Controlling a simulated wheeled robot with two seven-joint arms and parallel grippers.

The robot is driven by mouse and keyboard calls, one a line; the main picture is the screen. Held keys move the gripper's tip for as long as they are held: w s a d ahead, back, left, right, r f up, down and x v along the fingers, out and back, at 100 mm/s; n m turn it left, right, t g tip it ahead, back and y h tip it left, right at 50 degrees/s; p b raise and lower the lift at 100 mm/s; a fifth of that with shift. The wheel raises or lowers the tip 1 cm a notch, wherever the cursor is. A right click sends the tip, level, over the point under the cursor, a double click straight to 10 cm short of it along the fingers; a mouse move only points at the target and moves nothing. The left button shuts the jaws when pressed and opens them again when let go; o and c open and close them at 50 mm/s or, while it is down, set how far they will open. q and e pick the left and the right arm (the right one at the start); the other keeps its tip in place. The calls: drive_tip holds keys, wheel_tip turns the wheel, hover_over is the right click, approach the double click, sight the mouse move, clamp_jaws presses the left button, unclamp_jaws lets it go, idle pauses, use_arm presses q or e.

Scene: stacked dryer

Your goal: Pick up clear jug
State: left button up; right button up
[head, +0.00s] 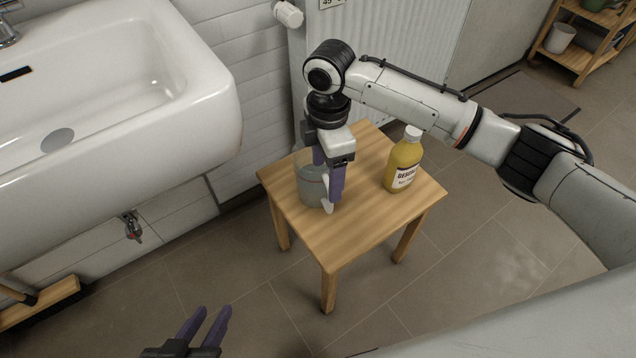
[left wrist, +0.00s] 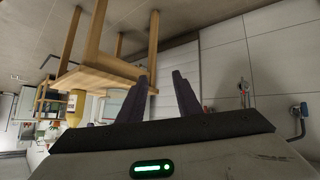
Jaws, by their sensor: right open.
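The clear jug (head: 311,186) stands upright on the small wooden stool (head: 345,240), its pale handle facing the front right. In the left wrist view the jug (left wrist: 114,103) is partly hidden by a finger. My right gripper (head: 328,178) is open and points down at the jug's right side by the handle. One purple finger is in front and the other is partly hidden; I cannot tell whether they touch the jug. My left gripper (head: 207,322) is open and empty, low at the front, away from the stool. Its fingers also show in the left wrist view (left wrist: 163,95).
A yellow bottle (head: 404,162) with a white cap stands on the stool, right of the jug. A white sink (head: 190,150) is at the left, with a radiator (head: 400,40) behind. A broom (head: 45,300) lies at the lower left. A shelf (head: 580,50) stands far right.

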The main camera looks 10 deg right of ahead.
wheel_tip(320, 180, down, 5)
drive_tip(key=shift+s+r+b, duration=0.1)
drive_tip(key=shift+r+b, duration=0.05)
drive_tip(key=shift+b, duration=0.6)
drive_tip(key=f, duration=0.1)
drive_tip(key=f+b, duration=0.1)
drive_tip(key=f, duration=0.1)
drive_tip(key=shift+s+d+f+b, duration=0.1)
drive_tip(key=shift+s+f+b, duration=0.15)
drive_tip(key=shift+f+b, duration=0.1)
drive_tip(key=shift+f, duration=0.35)
use_arm(q)
drive_tip(key=shift+w+d+f+g, duration=0.25)
drive_tip(key=shift+d+f, duration=0.15)
drive_tip(key=shift+f, duration=0.15)
drive_tip(key=shift+w+d+f+g, duration=0.2)
drive_tip(key=shift+d+f, duration=0.2)
drive_tip(key=shift+f, duration=0.15)
use_arm(e)
drive_tip(key=shift+r, duration=0.1)
clamp_jaws()
